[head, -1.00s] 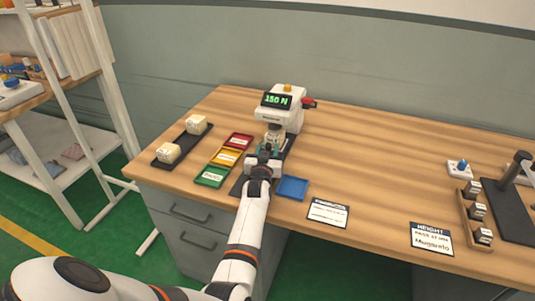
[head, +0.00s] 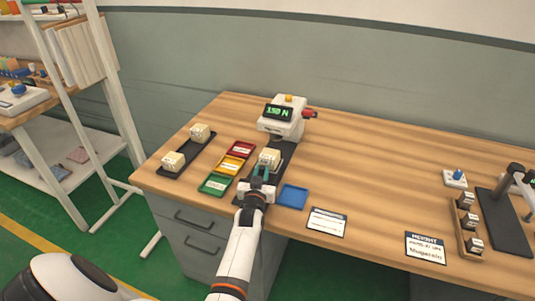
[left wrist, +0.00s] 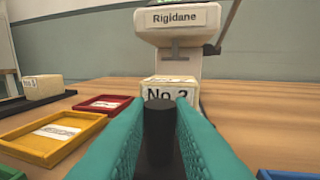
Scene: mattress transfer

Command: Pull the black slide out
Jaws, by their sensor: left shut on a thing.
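The press (head: 282,122) is white with a green display and stands at the back of the bench; in the left wrist view its head (left wrist: 180,20) is labelled Rigidane. The black slide (head: 283,158) runs from under it toward the front edge. A cream block (head: 269,157), marked No 2 in the left wrist view (left wrist: 172,92), sits on the slide, in front of the press head. My left gripper (head: 259,176) is shut on the slide's upright black knob (left wrist: 159,135), between teal fingers. The right gripper is not in view.
Red (head: 241,149), yellow (head: 233,165) and green (head: 216,185) trays lie left of the slide; a blue tray (head: 292,197) lies right. A black rack (head: 186,157) at far left holds two blocks. A printed card (head: 327,222) lies farther right.

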